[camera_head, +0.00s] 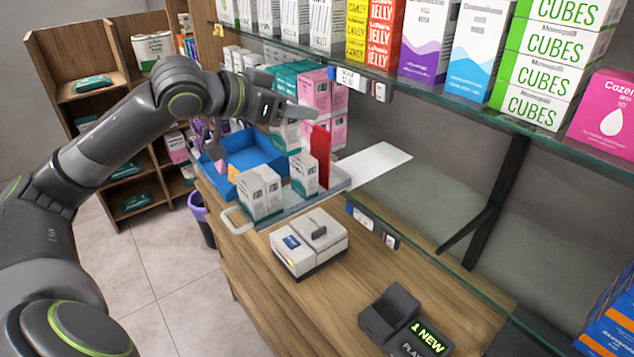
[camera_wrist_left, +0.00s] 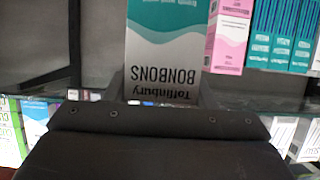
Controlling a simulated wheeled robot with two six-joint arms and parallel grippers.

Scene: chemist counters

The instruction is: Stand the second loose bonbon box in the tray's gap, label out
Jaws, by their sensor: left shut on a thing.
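My left gripper (camera_head: 292,111) is above the counter, near the blue bin. It is shut on a white and teal bonbon box (camera_wrist_left: 168,55), whose "Toffinbury BONBONS" label reads upside down in the left wrist view. In the head view a white box (camera_head: 286,137) shows just under the fingers and seems to be this one, partly hidden. The tray (camera_head: 275,217), with a pale handle, is at the counter's left part. Two white boxes (camera_head: 260,193) stand at its near left and another white box (camera_head: 303,174) stands to their right, with a narrow gap between. A red divider (camera_head: 321,147) rises behind. My right gripper is out of view.
An open blue bin (camera_head: 248,152) lies behind the tray. Pink boxes (camera_head: 316,92) stand close beyond the gripper. A glass shelf (camera_head: 480,112) with packed boxes overhangs the counter. A scale-like device (camera_head: 309,242) and a card terminal (camera_head: 392,315) stand in front; bare wood lies between them.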

